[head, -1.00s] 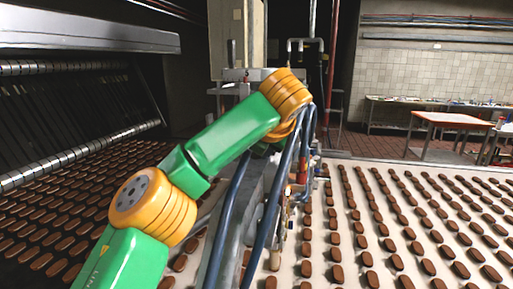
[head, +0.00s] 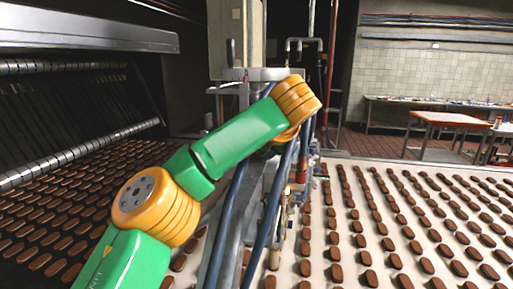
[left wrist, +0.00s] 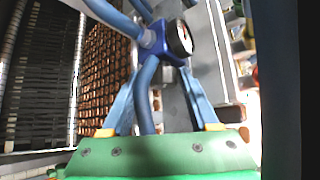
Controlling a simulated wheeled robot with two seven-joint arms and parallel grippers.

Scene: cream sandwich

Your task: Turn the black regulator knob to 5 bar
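In the left wrist view a blue regulator body (left wrist: 154,40) carries a round dark-rimmed gauge (left wrist: 181,37). The gauge's reading is too small to tell. I cannot make out the black knob in either view. My left gripper (left wrist: 160,72) reaches up toward the regulator with its two blue-grey fingers apart. A dark blue hose shows between the fingers, and I cannot tell whether they touch anything. In the head view my green and orange left arm hides the gripper and the regulator. My right gripper is in neither view.
Rows of brown biscuits lie on the pale conveyor (head: 345,225) at right and on the dark belt at left. A grey metal machine frame (head: 262,75) with pipes stands behind my arm. A table (head: 450,118) stands far at the back right.

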